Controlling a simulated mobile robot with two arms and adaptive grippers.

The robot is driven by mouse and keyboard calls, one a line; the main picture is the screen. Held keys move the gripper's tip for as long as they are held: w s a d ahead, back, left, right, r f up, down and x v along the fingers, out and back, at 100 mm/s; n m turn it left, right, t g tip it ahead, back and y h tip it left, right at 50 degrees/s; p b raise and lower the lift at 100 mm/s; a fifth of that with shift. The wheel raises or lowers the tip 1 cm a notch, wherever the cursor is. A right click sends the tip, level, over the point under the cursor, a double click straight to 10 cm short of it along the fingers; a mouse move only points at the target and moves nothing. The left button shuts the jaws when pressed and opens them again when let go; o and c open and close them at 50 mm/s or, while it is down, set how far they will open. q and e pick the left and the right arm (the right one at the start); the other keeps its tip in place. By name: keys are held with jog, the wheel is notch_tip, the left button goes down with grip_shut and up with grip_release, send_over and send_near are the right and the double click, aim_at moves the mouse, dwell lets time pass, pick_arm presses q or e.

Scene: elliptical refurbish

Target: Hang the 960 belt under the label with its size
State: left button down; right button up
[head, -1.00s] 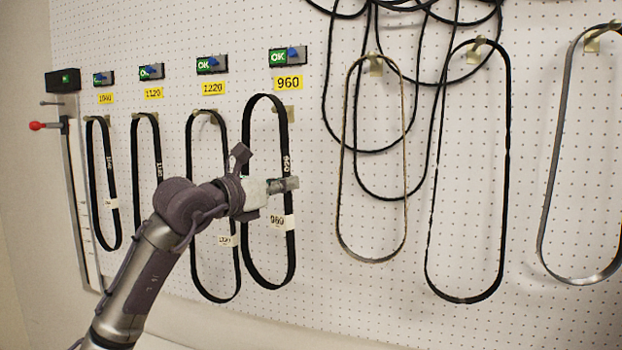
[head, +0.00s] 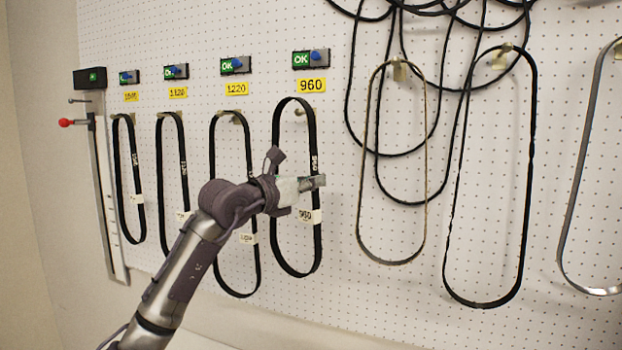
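The 960 belt (head: 308,130) is a black loop with "960" printed on its right side and a white tag (head: 309,217) low on that side. It hangs upright in front of the board, just below the yellow 960 label (head: 311,86). A hook (head: 302,112) shows inside the top of the loop; whether the belt rests on it I cannot tell. My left gripper (head: 314,182) is at the belt's right side, above the tag, and appears shut on it. The exact finger contact is too small to see. My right gripper is not in view.
To the left, belts hang under labels 1220 (head: 237,88), 1120 (head: 178,92) and another label (head: 131,96). The neighbouring 1220 belt (head: 213,160) is close to my arm. A thin brown belt (head: 363,165) and a large black belt (head: 531,150) hang to the right. A measuring rail (head: 104,190) stands far left.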

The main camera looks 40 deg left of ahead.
pick_arm(q)
jog(key=w+a+f+p, duration=0.1)
jog(key=w+f+p, duration=0.1)
jog(key=w, duration=0.4)
jog(key=shift+w+a+f, duration=0.15)
jog(key=shift+w+a, duration=0.05)
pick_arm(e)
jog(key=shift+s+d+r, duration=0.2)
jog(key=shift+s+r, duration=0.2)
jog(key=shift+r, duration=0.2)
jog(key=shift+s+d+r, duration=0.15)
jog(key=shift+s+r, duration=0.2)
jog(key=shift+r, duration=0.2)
pick_arm(q)
jog(key=shift+f, duration=0.1)
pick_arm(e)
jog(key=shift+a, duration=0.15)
pick_arm(q)
jog(key=c, duration=1.2)
grip_release()
jog(key=shift+c, duration=0.2)
jog(key=s+a, duration=0.1)
jog(key=s, duration=1.1)
jog(key=shift+a, duration=0.35)
jog(key=shift+f, duration=0.15)
